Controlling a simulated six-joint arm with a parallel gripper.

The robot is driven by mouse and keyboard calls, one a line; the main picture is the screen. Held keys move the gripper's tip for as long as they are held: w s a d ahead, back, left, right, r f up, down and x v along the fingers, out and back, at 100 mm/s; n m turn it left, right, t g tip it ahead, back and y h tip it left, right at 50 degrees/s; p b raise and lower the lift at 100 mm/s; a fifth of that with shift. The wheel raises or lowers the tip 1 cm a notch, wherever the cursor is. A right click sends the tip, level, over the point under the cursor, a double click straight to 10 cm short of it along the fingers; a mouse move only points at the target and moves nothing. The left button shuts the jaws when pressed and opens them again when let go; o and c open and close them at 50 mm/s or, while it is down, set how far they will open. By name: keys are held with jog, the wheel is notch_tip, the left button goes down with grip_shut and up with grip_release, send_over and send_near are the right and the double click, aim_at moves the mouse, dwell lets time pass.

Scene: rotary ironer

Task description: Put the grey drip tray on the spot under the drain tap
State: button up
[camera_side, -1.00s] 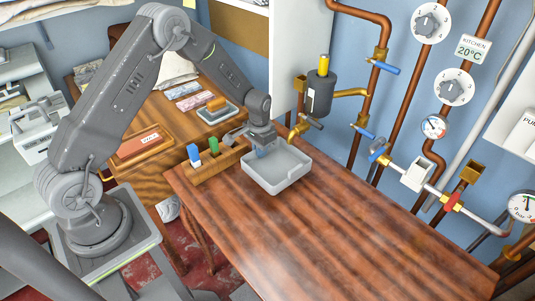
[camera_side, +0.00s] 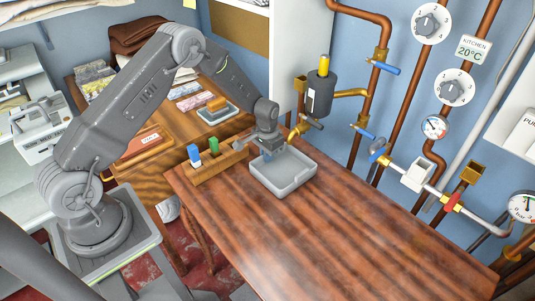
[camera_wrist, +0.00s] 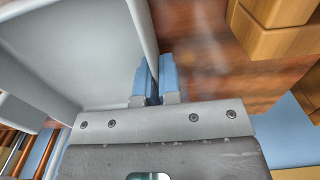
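The grey drip tray (camera_side: 284,186) is a shallow square tray at the far end of the wooden table. It looks level, and I cannot tell whether it touches the tabletop. My gripper (camera_side: 268,153) is at its back left wall. In the wrist view my blue fingertips (camera_wrist: 156,82) are close together with the wall of the tray (camera_wrist: 85,60) between them. A brass tap with a grey lever (camera_side: 301,128) sits on the wall side just behind the tray. Several other valves line the wall, and I cannot tell which is the drain tap. No marked spot is visible.
A wooden holder (camera_side: 218,165) with blue and green items stands close to the left of the tray. Pipes and a dark grey canister (camera_side: 319,92) are along the wall behind. The wooden table (camera_side: 330,235) is clear toward the front and right.

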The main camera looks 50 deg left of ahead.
jog(key=o, duration=0.4)
jog(key=shift+o, duration=0.2)
jog(key=s+d+r+t, duration=0.1)
jog(key=s+r, duration=0.1)
jog(key=r, duration=0.9)
jog(key=s+d+r, duration=0.2)
jog(key=r, duration=0.9)
jog(key=s+d+r+t, duration=0.2)
jog(key=s+d+r, duration=0.1)
jog(key=s+r, duration=0.55)
jog(key=s+d+r+t, duration=0.1)
jog(key=s+r, duration=0.1)
jog(key=s, duration=0.6)
jog(key=s+d+r+t, duration=0.1)
jog(key=s+d, duration=0.1)
jog(key=s, duration=0.6)
jog(key=shift+s+d+r+t, duration=0.3)
jog(key=shift+s+r, duration=0.05)
